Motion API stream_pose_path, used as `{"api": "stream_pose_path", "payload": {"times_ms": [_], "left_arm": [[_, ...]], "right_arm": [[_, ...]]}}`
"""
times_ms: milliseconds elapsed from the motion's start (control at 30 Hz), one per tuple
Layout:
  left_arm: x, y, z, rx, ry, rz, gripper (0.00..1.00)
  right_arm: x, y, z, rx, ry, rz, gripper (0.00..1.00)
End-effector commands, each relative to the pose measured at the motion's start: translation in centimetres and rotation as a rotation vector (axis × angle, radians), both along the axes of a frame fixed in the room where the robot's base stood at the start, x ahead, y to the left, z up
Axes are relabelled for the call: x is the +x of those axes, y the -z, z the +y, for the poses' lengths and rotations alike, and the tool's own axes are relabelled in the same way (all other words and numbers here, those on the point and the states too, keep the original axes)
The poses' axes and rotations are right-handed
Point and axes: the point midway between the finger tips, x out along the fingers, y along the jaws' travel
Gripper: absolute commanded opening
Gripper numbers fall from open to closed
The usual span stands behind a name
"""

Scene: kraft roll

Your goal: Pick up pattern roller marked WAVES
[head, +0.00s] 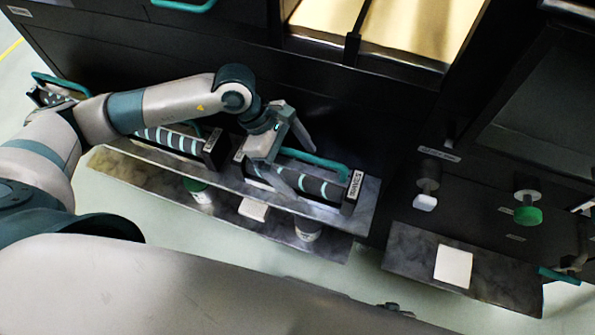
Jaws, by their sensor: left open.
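Two dark pattern rollers with pale teal bands lie on the upper grey shelf. The right roller (314,187) has a white end label (355,185) whose small, turned lettering I cannot read surely as WAVES. The left roller (172,140) also has an end label (212,139). My left gripper (301,168) is over the left part of the right roller, with its fingers apart and nothing held between them. It hides part of that roller and of the teal bar behind it. I cannot tell whether a finger touches the roller. My right gripper is not in view.
A lower shelf (335,247) holds a green-lidded jar (199,192), a white block (253,209) and a pale jar (307,231). A separate shelf (500,280) at right bears a white card (453,266). A white knob (425,202) and green knob (528,214) stick out nearby.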

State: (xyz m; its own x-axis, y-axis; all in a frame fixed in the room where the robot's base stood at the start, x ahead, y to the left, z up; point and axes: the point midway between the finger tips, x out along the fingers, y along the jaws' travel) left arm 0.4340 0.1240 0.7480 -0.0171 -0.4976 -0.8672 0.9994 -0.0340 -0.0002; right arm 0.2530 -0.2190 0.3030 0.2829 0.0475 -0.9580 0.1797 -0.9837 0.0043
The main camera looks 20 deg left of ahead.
Motion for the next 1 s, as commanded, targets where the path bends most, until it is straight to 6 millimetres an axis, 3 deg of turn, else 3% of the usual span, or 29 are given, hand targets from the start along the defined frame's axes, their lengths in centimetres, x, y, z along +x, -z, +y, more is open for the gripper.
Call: {"api": "stream_pose_path", "payload": {"times_ms": [67, 433, 1000], "left_arm": [[0.0, 0.0, 0.0, 0.0, 0.0, 0.0, 0.92], [0.0, 0.0, 0.0, 0.0, 0.0, 0.0, 0.08], [0.1, -1.5, -0.1, -0.004, 0.0, -0.003, 0.08]], "right_arm": [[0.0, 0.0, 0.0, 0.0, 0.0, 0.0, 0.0], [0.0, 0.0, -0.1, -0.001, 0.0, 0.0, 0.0], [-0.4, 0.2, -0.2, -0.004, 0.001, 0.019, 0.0]]}}
